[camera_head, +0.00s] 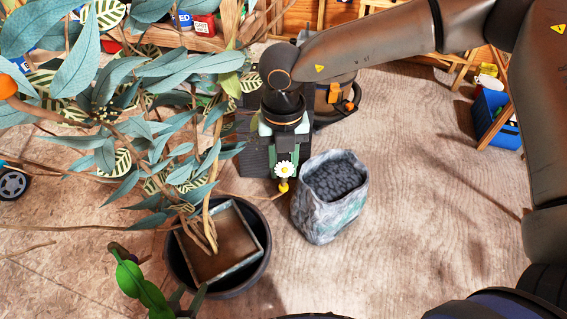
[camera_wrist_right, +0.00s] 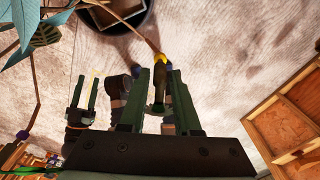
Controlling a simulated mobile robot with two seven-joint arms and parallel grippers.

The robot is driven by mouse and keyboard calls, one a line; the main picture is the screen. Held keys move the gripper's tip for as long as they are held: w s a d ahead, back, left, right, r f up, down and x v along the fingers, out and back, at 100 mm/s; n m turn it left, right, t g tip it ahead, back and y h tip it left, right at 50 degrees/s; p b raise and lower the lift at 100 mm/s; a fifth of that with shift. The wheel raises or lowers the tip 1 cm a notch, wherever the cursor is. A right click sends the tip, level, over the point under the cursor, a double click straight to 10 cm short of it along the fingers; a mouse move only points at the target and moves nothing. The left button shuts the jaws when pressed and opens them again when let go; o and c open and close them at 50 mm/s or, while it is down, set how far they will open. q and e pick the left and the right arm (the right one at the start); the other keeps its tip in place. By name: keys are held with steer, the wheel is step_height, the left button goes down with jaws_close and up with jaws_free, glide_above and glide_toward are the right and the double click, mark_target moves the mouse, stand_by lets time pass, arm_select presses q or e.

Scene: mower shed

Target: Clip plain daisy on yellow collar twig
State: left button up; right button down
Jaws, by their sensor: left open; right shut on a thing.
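The plain daisy (camera_head: 285,169), white with a yellow centre, shows at the tips of my right gripper (camera_head: 284,160). That gripper is shut on it; in the right wrist view its green fingers (camera_wrist_right: 162,78) have a dark green clip part (camera_wrist_right: 158,104) between them. The yellow collar (camera_head: 284,186) sits near the end of a thin brown twig (camera_head: 252,195), just below the daisy in the head view. The collar also shows beyond the fingertips in the right wrist view (camera_wrist_right: 160,58). I cannot tell whether clip and twig touch. My left gripper (camera_wrist_right: 86,90) appears open and empty at the wrist view's left.
A leafy plant in a dark round pot (camera_head: 178,270) stands left, its branches spreading over the upper left. A grey bag of dark pebbles (camera_head: 318,222) stands close right of the twig. A blue bin (camera_head: 493,118) is far right. The floor right of the bag is clear.

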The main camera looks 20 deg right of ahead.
steer(key=shift+f+b, duration=0.35)
steer(key=shift+b, duration=0.05)
stand_by(0.4)
steer(key=c, duration=0.7)
jaws_free()
steer(key=o, duration=0.5)
steer(key=shift+c, duration=0.2)
steer(key=shift+r, duration=0.1)
steer(key=shift+r+p, duration=0.55)
steer(key=shift+r, duration=0.25)
steer(key=shift+w+r+p, duration=0.1)
steer(key=shift+r+p, duration=0.5)
steer(key=shift+r, duration=0.4)
steer(key=shift+r+p, duration=0.6)
steer(key=shift+r, duration=0.45)
steer(key=shift+w+r+p, duration=0.1)
steer(key=shift+r+p, duration=0.2)
steer(key=shift+r, duration=0.35)
